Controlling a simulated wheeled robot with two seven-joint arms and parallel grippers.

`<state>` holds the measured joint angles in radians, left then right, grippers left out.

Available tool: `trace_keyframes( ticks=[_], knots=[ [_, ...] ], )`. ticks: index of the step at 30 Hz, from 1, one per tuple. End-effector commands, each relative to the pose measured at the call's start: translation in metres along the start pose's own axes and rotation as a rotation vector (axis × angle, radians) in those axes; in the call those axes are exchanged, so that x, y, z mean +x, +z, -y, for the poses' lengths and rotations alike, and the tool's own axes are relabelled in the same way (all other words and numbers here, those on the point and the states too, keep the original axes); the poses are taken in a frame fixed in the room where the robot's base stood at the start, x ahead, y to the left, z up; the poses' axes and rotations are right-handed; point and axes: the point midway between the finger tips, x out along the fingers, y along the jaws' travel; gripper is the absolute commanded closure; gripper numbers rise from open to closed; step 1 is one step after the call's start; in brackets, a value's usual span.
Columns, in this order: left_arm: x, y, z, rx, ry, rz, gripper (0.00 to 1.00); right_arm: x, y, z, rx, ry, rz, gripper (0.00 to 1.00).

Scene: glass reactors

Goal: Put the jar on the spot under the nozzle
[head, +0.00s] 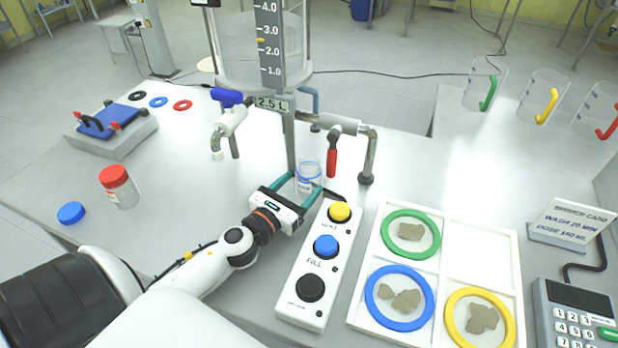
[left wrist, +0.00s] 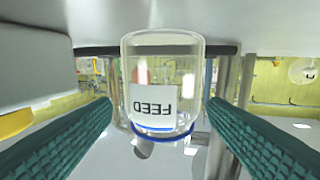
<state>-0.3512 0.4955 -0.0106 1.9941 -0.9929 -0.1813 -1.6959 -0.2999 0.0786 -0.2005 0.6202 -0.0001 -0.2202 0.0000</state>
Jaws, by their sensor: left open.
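A clear glass jar (head: 309,174) with a blue rim stands on the bench below the reactor. My open left gripper (head: 304,190) has its teal fingers on both sides of it. In the left wrist view the jar (left wrist: 163,85) appears upside down with its FEED label, between the spread fingers (left wrist: 160,130), with gaps on both sides. A white-tipped spout (head: 217,154) hangs left of the jar, and a second pipe bends down to a dark end (head: 366,178) on the right. I cannot make out a marked spot. My right gripper is not in view.
A red valve lever (head: 331,163) hangs just right of the jar. A button box (head: 305,290) stands in front, with a white sample tray (head: 453,250) to its right. A red-lidded jar (head: 119,188) and a blue lid (head: 71,213) are at left. The left-middle bench is clear.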

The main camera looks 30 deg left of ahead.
Motion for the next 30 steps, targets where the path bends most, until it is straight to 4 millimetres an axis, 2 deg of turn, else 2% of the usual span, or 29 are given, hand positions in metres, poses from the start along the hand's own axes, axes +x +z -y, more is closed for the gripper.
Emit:
trace_keyframes(
  ticks=[6, 9, 17, 18, 24, 26, 30],
  knots=[
    [0.033, 0.003, 0.003, -0.001, -0.001, -0.002, 0.31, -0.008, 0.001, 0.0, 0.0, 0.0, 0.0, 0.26],
    [0.042, 0.004, 0.002, 0.0, 0.001, -0.002, 0.31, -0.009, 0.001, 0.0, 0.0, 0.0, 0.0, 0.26],
    [0.046, 0.005, 0.002, 0.0, 0.001, 0.0, 0.31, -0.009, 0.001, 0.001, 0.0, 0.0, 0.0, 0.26],
    [0.046, 0.005, 0.002, 0.0, 0.001, 0.0, 0.33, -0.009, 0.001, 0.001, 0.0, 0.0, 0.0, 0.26],
    [0.045, 0.005, 0.002, 0.0, 0.001, 0.0, 0.66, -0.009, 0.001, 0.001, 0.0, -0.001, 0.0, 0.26],
    [0.045, 0.005, 0.002, 0.0, 0.001, -0.001, 0.71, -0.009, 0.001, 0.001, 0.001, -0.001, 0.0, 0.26],
    [0.045, 0.004, 0.002, 0.0, 0.001, -0.001, 0.71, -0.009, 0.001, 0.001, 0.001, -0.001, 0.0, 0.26]
  ],
)
